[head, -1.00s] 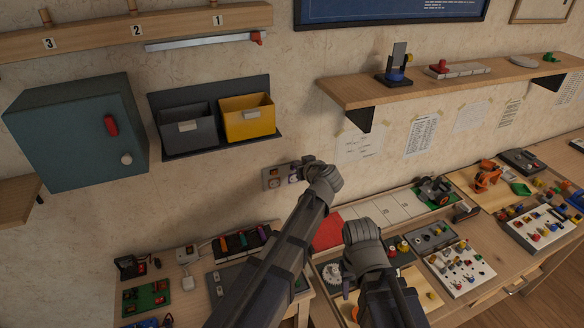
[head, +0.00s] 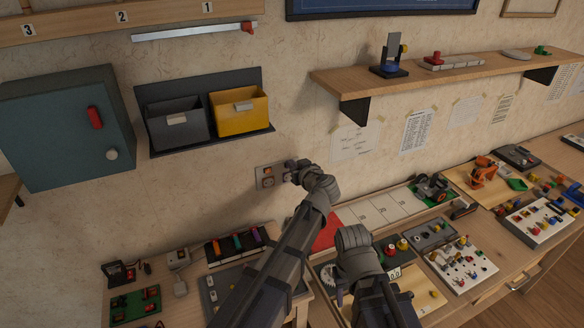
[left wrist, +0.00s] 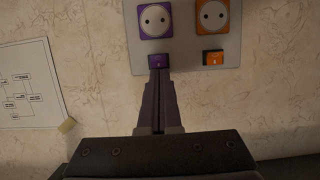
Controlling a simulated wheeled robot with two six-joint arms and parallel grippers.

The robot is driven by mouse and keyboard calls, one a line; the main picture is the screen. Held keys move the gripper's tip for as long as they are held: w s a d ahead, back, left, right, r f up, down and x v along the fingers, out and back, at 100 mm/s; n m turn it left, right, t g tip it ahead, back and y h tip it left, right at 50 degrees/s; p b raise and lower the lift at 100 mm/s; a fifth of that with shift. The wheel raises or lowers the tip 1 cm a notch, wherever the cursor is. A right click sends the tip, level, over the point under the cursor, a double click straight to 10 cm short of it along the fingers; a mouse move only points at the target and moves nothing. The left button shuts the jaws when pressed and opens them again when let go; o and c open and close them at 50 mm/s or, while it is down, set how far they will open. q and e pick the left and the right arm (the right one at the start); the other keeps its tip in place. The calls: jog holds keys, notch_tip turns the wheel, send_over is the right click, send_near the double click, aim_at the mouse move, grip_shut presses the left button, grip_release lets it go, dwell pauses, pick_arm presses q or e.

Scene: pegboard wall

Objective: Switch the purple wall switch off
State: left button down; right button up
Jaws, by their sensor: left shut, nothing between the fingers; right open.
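The purple wall switch (left wrist: 159,61) shows in the left wrist view, below a purple socket (left wrist: 155,20) on a grey wall plate (left wrist: 184,59). My left gripper (left wrist: 159,73) is shut and empty. Its fingertips are at the lower edge of the purple switch; I cannot tell whether they touch it. In the head view the left gripper (head: 296,168) is at the right part of the plate (head: 262,177) and hides the purple switch. My right gripper (head: 340,294) is open over the workbench, away from the wall.
An orange switch (left wrist: 213,58) and orange socket (left wrist: 209,14) sit beside the purple pair. The yellow bin (head: 240,112) hangs above the plate, and a wooden shelf (head: 440,75) is to the right. The workbench below is crowded with parts.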

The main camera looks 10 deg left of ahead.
pick_arm(q)
jog(key=shift+w+r, duration=0.1)
pick_arm(e)
jog(key=shift+r, duration=0.15)
pick_arm(q)
jog(key=shift+a+r+p, duration=0.1)
jog(key=shift+r+p, duration=0.25)
jog(key=shift+p, duration=0.15)
jog(key=shift+r+p, duration=0.35)
pick_arm(e)
jog(key=shift+r, duration=0.65)
